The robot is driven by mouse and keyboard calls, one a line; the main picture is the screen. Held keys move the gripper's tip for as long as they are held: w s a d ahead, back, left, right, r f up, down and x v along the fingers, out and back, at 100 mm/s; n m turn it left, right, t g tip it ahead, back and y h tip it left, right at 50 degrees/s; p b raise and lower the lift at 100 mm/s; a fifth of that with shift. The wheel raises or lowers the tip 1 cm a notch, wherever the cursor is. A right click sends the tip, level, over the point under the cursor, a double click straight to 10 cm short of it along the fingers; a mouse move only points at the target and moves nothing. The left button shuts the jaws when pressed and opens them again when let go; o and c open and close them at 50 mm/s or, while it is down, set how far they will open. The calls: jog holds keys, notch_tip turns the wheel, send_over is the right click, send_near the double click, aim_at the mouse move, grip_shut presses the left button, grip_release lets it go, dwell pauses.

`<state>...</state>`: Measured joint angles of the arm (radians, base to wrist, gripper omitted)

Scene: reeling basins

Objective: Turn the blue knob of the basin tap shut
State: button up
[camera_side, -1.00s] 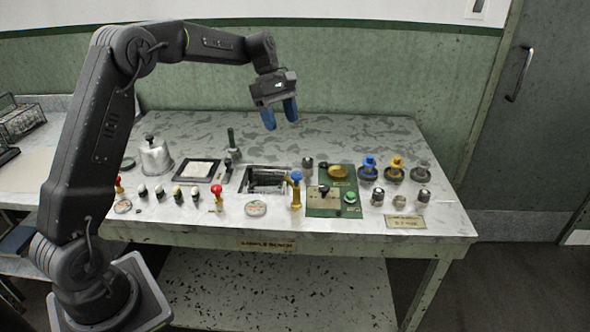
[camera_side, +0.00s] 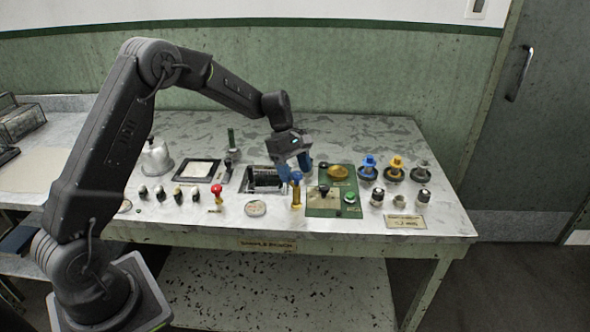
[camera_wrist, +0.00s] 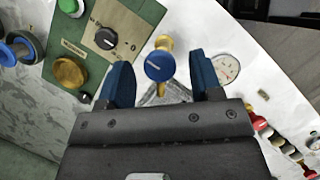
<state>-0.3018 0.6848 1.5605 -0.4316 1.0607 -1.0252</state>
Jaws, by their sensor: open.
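The blue knob (camera_side: 296,177) sits on top of the brass basin tap (camera_side: 297,197), at the front of the dark sunken basin (camera_side: 250,186). In the wrist view the round blue knob (camera_wrist: 159,67) shows from above with a pale line on it, and the brass tap body (camera_wrist: 163,42) reaches past it. My gripper (camera_side: 295,168) is open, with its blue fingers pointing down close to the knob. In the wrist view the knob lies between the two spread fingers (camera_wrist: 160,62), with a gap on each side. The exact height gap is hard to tell.
A green panel (camera_side: 344,176) with a black knob (camera_side: 323,190), green button (camera_side: 350,197) and brass dome (camera_side: 338,171) stands close on the right. A round dial (camera_side: 255,208) and red knob (camera_side: 217,190) are left. Blue, yellow and grey valves stand farther right.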

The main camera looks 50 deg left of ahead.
jog(key=c, duration=0.9)
jog(key=shift+m, duration=0.4)
jog(key=m+g, duration=0.1)
jog(key=m, duration=0.3)
jog(key=shift+w+g, duration=0.15)
jog(key=shift+g, duration=0.25)
jog(key=m, duration=0.2)
jog(key=m+g+y, duration=0.1)
jog(key=m, duration=0.1)
jog(key=shift+w+d+m+g, duration=0.1)
jog(key=shift+d+m+g, duration=0.05)
jog(key=shift+m+g, duration=0.15)
jog(key=m+y, duration=0.1)
jog(key=m, duration=0.3)
jog(key=shift+d+g+y, duration=0.1)
jog(key=shift+g+y, duration=0.3)
jog(key=shift+d+m+y, duration=0.1)
jog(key=shift+m+y, duration=0.7)
jog(key=shift+m, duration=1.4)
